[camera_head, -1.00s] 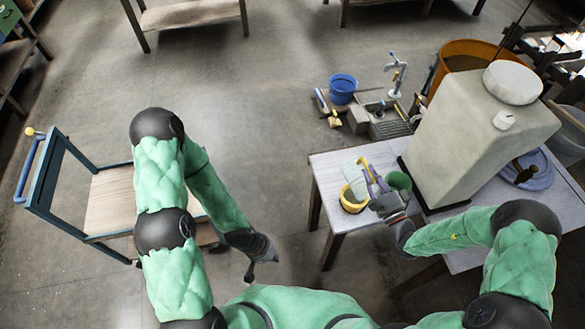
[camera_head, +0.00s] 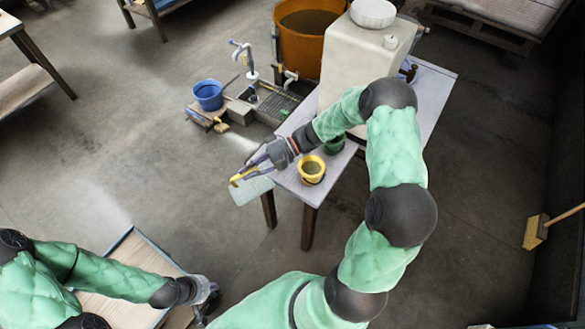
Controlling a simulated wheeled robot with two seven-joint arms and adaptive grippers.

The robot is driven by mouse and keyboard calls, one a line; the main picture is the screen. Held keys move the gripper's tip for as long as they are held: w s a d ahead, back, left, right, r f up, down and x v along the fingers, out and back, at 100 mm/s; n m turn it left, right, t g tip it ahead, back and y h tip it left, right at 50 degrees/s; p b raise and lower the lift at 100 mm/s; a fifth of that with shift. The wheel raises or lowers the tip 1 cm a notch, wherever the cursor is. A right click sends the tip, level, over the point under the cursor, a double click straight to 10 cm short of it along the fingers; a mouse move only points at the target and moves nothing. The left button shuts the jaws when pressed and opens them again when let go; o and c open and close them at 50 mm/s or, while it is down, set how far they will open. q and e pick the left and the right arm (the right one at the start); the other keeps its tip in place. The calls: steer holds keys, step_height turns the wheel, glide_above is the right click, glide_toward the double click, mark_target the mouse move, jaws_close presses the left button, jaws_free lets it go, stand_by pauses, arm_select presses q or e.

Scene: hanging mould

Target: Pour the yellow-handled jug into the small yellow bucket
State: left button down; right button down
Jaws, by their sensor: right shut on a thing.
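The yellow-handled jug (camera_head: 252,191) is pale and see-through, held out past the left end of the table. Its yellow handle (camera_head: 242,177) is at my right gripper (camera_head: 256,164), which is shut on it. The jug looks tilted; its contents cannot be made out. The small yellow bucket (camera_head: 311,180) stands upright near the table's front left corner, to the right of the jug and apart from it. Its inside looks brownish. My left gripper (camera_head: 210,298) is low on the left by the cart, and its fingers are too unclear to read.
A green cup (camera_head: 335,146) stands behind the yellow bucket on the table (camera_head: 285,181). A large pale container (camera_head: 352,58) stands farther back. The wooden cart (camera_head: 118,306) is at lower left.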

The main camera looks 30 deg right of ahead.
steer(key=s+d+f+n+g, duration=0.1)
steer(key=d, duration=0.1)
steer(key=d+f+n+g+h, duration=0.1)
steer(key=g, duration=0.1)
steer(key=s+d+f+n+g+h, duration=0.1)
steer(key=d+n, duration=0.1)
steer(key=shift+s+d, duration=0.3)
steer(key=s+d+f+n+g+h, duration=0.1)
steer(key=d+f+n+g+h, duration=0.1)
steer(key=d, duration=0.4)
steer(key=a+t+h+b, duration=0.1)
steer(key=h, duration=0.2)
steer(key=s+a+t+h+b, duration=0.1)
steer(key=a+h, duration=0.1)
steer(key=h, duration=0.2)
steer(key=s+a+t+h+b, duration=0.1)
steer(key=t+h, duration=0.1)
steer(key=h, duration=0.1)
steer(key=shift+s+a+f+h, duration=0.15)
steer(key=shift+s+h, duration=0.05)
steer(key=shift+h, duration=0.1)
